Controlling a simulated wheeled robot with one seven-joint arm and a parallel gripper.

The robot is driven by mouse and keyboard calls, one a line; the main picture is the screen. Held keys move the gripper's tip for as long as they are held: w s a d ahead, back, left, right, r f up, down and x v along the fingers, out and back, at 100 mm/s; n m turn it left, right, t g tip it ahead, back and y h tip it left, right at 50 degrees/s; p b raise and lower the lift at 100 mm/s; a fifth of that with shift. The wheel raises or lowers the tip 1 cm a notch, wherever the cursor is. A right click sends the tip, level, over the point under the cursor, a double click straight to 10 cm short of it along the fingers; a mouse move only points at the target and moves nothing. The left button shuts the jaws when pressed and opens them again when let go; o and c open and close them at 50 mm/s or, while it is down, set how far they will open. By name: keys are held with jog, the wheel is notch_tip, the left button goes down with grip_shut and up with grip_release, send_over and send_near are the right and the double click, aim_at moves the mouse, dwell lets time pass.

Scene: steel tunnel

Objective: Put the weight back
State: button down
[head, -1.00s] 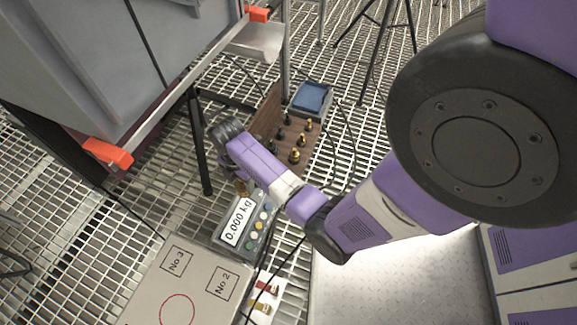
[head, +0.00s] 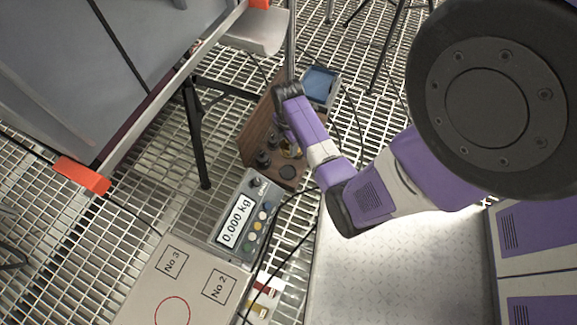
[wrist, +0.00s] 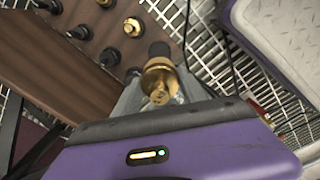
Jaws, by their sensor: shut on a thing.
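My gripper (wrist: 160,92) is shut on a brass weight (wrist: 158,80) with a black knob, seen in the wrist view. The wooden weight rack (wrist: 70,75) lies beyond it and to the left, with several black and brass weights standing on it. A dark round spot (head: 288,172) at the rack's near end looks like an empty place. I cannot tell whether the held weight touches the rack.
The scale (head: 240,222) reads 0.000 kg, just nearer than the rack. A blue tray (head: 319,82) stands beyond the rack. A marked board (head: 180,285) lies at lower left. A black stand leg (head: 197,135) rises left of the rack, and dark cables run right of the scale.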

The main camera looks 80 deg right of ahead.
notch_tip(320, 180, down, 16)
jog(key=b, duration=0.8)
jog(key=shift+f, duration=0.1)
jog(key=shift+f, duration=0.2)
jog(key=c, duration=0.6)
grip_release()
jog(key=shift+c, duration=0.2)
